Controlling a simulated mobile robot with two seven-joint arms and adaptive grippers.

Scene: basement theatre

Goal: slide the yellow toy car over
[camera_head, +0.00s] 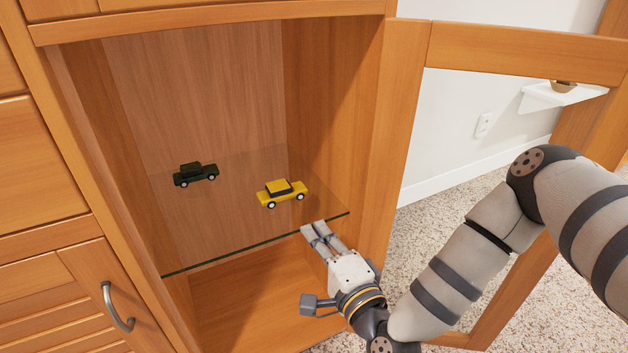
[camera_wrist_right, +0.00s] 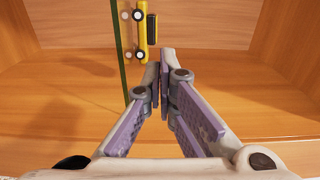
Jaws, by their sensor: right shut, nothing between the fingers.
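The fingers also show in the right wrist view (camera_wrist_right: 160,75). My left gripper is not in view.
A dark green toy car (camera_head: 196,174) stands on the shelf to the left of the yellow one. The cabinet's right wall (camera_head: 325,130) is close to the yellow car. The glazed door (camera_head: 525,50) stands open on the right. Bare glass lies between the two cars.

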